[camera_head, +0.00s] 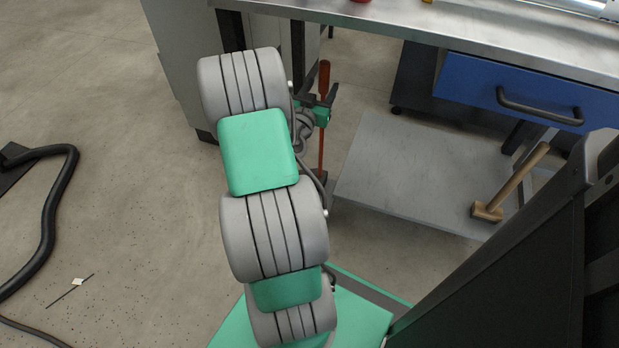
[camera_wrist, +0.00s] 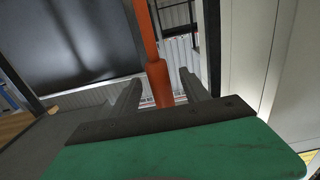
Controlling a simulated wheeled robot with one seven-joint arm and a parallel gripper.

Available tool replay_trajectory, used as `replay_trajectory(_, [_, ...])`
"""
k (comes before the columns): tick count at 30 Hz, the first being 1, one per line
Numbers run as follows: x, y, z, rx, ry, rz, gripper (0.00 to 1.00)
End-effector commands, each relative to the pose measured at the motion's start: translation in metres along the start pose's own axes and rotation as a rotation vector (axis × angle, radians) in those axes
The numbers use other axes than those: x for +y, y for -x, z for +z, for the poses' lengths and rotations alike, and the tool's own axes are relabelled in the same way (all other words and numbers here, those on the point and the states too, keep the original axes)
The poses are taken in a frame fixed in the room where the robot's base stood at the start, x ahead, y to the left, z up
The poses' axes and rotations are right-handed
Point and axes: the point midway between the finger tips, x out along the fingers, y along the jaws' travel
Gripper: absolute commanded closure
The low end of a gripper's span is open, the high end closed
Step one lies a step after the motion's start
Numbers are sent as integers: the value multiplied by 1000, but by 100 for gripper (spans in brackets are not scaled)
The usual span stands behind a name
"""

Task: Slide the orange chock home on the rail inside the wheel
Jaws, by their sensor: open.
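My gripper (camera_head: 319,97) is at the far end of my arm in the head view, in front of the workbench. It also shows in the wrist view (camera_wrist: 160,77), with its two grey fingers spread apart. A long upright orange bar (camera_wrist: 149,30) with a thicker end stands between the fingers in that view. In the head view the orange bar (camera_head: 324,78) rises past my gripper. The fingers are not closed on it; touching cannot be told. I cannot tell whether this bar belongs to the orange chock. No rail or wheel can be made out.
A metal workbench (camera_head: 400,28) with a blue drawer (camera_head: 470,85) stands at the back. A wooden mallet (camera_head: 515,185) lies on a grey lower shelf (camera_head: 400,165). A dark structure (camera_head: 510,270) fills the lower right.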

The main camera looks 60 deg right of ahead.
Motion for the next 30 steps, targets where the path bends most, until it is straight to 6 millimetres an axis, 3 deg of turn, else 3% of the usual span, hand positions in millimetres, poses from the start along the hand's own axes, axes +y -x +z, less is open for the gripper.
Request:
replay_trajectory(9, [3, -49, -3, -1, 0, -2, 46])
replay_trajectory(16, [3, -51, -3, -1, 1, -2, 46])
replay_trajectory(30, [4, -51, -3, -2, 1, 0, 84])
